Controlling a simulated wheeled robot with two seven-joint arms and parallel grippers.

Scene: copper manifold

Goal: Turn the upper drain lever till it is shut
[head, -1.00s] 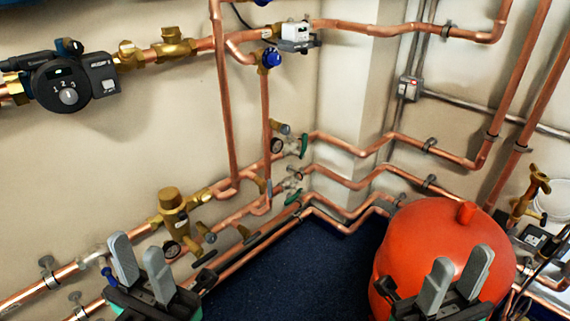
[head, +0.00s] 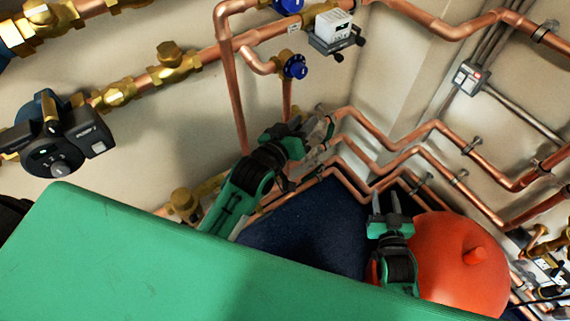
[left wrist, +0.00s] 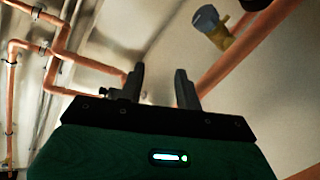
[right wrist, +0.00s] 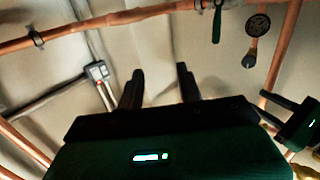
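A green lever (right wrist: 216,25) shows at the top of the right wrist view, beside a round dark gauge (right wrist: 258,24); it looks like the upper drain lever. It stands out crosswise from the copper pipe (right wrist: 130,18). In the head view my left gripper (head: 322,127) hides the lever area in the corner; I cannot tell whether it touches the lever. Its fingers are apart in the left wrist view (left wrist: 160,88), with nothing clearly between them. My right gripper (head: 391,203) is over the floor beside the red tank, open and empty; its parted fingers show in the right wrist view (right wrist: 160,88).
A red tank (head: 460,265) stands beside my right gripper. Copper pipes (head: 430,150) run along both walls. Blue-knobbed valves (head: 294,66), a grey-white actuator (head: 333,27) and a pump (head: 52,150) sit higher up. My green body covers the lower left of the head view.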

